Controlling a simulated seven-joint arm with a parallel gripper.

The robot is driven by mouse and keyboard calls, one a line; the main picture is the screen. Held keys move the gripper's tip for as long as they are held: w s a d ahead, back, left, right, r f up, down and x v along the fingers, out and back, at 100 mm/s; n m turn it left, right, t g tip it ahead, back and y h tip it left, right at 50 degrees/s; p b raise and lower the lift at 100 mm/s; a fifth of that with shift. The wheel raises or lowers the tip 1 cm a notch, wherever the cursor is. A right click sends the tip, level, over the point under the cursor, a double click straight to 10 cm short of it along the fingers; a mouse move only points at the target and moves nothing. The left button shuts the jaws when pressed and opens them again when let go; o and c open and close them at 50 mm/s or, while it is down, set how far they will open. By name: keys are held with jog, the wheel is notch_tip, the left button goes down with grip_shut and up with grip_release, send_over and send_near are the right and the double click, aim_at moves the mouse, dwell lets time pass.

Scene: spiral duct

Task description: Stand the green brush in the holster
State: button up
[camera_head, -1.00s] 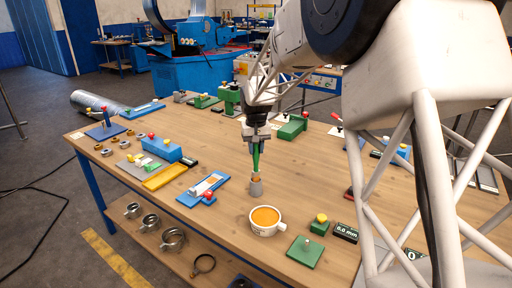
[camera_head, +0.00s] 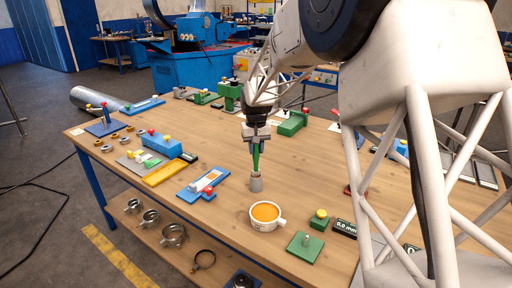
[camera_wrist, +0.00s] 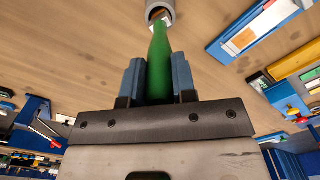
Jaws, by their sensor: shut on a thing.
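The green brush (camera_head: 256,160) hangs nearly upright, bristles down, below my gripper (camera_head: 257,143). My gripper is shut on its handle; in the wrist view the green handle (camera_wrist: 159,58) sits between the two blue-grey fingers (camera_wrist: 160,80). The holster (camera_head: 256,184) is a small grey cup standing on the table straight under the brush. The brush's lower end is in the holster's mouth, and its bristles are mostly hidden there. The wrist view shows the holster's round rim (camera_wrist: 172,10) around the brush end at the top edge.
A white cup of orange contents (camera_head: 266,215) stands just in front of the holster. A blue fixture with a red knob (camera_head: 203,187) lies to the left. A green plate (camera_head: 305,247) and a small green block (camera_head: 319,220) lie front right. Bare wood surrounds the holster.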

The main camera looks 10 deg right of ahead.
jog(key=shift+f, duration=1.25)
jog(key=o, duration=1)
jog(key=shift+r, duration=0.1)
jog(key=shift+r, duration=3.85)
